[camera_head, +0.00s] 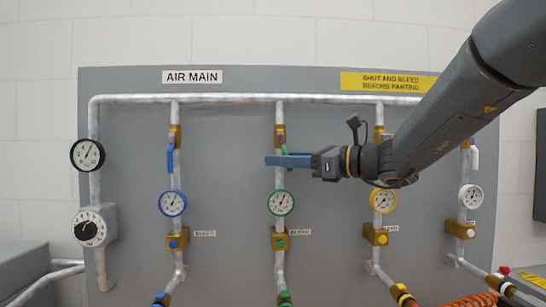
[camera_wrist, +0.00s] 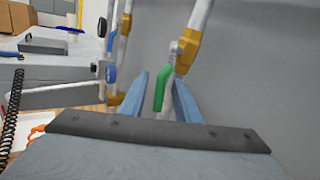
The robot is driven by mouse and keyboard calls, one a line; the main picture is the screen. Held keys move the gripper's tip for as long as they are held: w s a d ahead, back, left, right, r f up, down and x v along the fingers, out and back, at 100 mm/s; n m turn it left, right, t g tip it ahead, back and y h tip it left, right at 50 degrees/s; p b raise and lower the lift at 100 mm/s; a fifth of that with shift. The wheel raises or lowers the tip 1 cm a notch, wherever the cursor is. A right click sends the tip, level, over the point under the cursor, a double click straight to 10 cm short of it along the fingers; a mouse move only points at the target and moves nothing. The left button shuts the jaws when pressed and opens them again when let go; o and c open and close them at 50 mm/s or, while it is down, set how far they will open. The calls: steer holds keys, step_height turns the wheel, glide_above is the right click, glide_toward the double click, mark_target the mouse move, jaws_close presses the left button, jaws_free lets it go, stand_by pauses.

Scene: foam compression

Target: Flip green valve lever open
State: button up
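The green valve lever (camera_wrist: 162,88) hangs down from a brass valve body (camera_wrist: 187,50) on a white pipe in the wrist view. In the head view the brass valve (camera_head: 280,137) sits on the middle drop pipe, and the lever is mostly hidden behind my fingers. My gripper (camera_head: 270,160) reaches in from the right with its blue fingers level. In the wrist view my gripper (camera_wrist: 160,80) is open, with one finger on each side of the lever. Gaps show beside the lever; I cannot tell whether either finger touches it.
A green-rimmed gauge (camera_head: 281,203) sits just below my fingers. A blue lever (camera_head: 170,160) and blue gauge (camera_head: 172,203) are on the pipe to the left. A yellow gauge (camera_head: 383,200) is to the right, below my wrist. The grey panel (camera_head: 230,130) stands close behind.

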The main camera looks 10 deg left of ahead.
steer(key=shift+p+x, duration=0.3)
steer(key=shift+x, duration=1)
jaws_close()
